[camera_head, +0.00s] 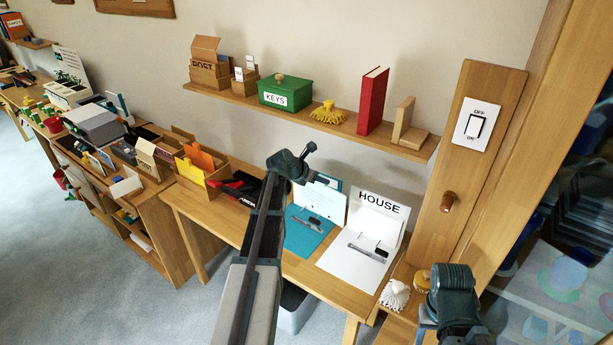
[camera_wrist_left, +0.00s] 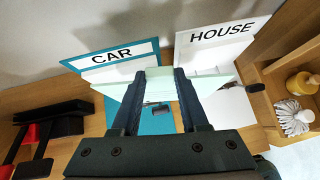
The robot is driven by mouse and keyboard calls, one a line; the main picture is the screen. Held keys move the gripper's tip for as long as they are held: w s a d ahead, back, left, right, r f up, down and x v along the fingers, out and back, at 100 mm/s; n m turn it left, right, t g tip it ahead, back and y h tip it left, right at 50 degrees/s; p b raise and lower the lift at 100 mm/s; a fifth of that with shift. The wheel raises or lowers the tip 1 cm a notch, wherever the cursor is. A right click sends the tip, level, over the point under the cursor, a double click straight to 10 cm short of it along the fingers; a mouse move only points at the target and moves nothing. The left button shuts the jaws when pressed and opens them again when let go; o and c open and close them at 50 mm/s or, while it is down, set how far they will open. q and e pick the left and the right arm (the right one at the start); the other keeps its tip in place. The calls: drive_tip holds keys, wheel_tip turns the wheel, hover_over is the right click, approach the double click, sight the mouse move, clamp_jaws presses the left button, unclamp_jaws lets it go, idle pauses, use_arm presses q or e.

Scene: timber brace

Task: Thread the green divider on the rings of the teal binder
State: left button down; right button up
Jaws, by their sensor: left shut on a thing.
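The green divider (camera_wrist_left: 218,77) is a pale green sheet, seen between the fingers of my left gripper (camera_wrist_left: 160,75), which is shut on it. In the head view the divider (camera_head: 322,200) is raised above the teal binder (camera_head: 306,233). The binder lies open on the table, its metal ring mechanism on the base and its cover standing behind with the label CAR (camera_wrist_left: 113,57). In the left wrist view the ring mechanism is partly hidden by the divider and fingers. My right arm shows at the lower right of the head view, its fingers out of sight.
A white HOUSE binder (camera_head: 373,225) stands open just right of the teal one. A black and red tool (camera_head: 238,188) lies to the left. A shelf (camera_head: 408,145) with boxes and a red book runs above.

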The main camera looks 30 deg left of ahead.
use_arm(q)
drive_tip(key=w+a+f+n+y+b, duration=0.1)
drive_tip(key=w+a+f+b, duration=0.1)
drive_tip(key=w+a, duration=0.3)
drive_tip(key=a+f, duration=0.1)
drive_tip(key=a, duration=0.3)
drive_tip(key=shift+w+a+n+y, duration=0.15)
drive_tip(key=shift+a+n+y, duration=0.15)
drive_tip(key=shift+n, duration=0.1)
drive_tip(key=shift+f, duration=0.15)
wheel_tip(320, 180, down, 9)
drive_tip(key=b, duration=0.9)
drive_tip(key=shift+f+b, duration=0.15)
drive_tip(key=shift+b, duration=0.2)
drive_tip(key=shift+f, duration=0.15)
drive_tip(key=shift+w+d, duration=0.15)
drive_tip(key=shift+w, duration=1.1)
drive_tip(key=shift+w+d, duration=0.1)
drive_tip(key=shift+w, duration=1.1)
idle(1.8)
idle(0.5)
